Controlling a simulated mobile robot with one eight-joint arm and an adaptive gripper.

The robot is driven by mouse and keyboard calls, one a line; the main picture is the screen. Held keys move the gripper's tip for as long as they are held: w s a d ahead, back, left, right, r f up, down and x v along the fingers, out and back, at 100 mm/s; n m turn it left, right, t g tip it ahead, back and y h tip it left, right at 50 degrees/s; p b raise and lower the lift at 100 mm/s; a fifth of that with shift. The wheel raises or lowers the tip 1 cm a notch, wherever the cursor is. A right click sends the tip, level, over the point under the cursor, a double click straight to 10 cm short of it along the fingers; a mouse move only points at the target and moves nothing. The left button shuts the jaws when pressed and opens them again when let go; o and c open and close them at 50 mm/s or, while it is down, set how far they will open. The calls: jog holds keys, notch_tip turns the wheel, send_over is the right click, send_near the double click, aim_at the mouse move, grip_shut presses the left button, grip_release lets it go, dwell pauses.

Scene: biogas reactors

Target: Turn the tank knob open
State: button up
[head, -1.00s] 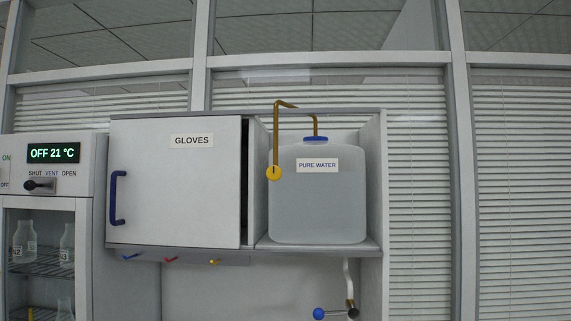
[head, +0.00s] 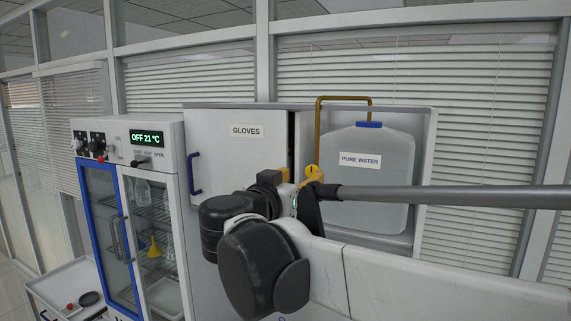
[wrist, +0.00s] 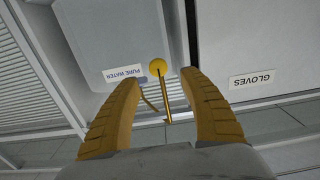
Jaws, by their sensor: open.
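The tank knob (head: 312,169) is a round yellow disc with a dark mark, on the end of a brass pipe bent over the translucent pure water tank (head: 362,195) with its blue cap. My gripper (head: 315,186) is open and empty, just below and close to the knob in the head view. In the wrist view, which is upside down, the knob (wrist: 157,67) shows between the tips of the yellow fingers (wrist: 160,80). I see no clear contact, and cannot tell whether the knob is between the fingers in depth. My arm hides part of the shelf.
The closed gloves cabinet (head: 238,155) stands left of the tank, with a blue handle. Further left is an incubator with a blue-framed door (head: 110,225) and a display reading OFF 21 °C. A white cart (head: 72,283) stands at lower left.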

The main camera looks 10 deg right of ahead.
aim_at(311, 171)
jog(key=p+x, duration=0.1)
jog(key=x, duration=0.6)
jog(key=shift+s+d, duration=0.1)
jog(key=shift+s, duration=0.05)
jog(key=shift+c, duration=0.5)
grip_shut()
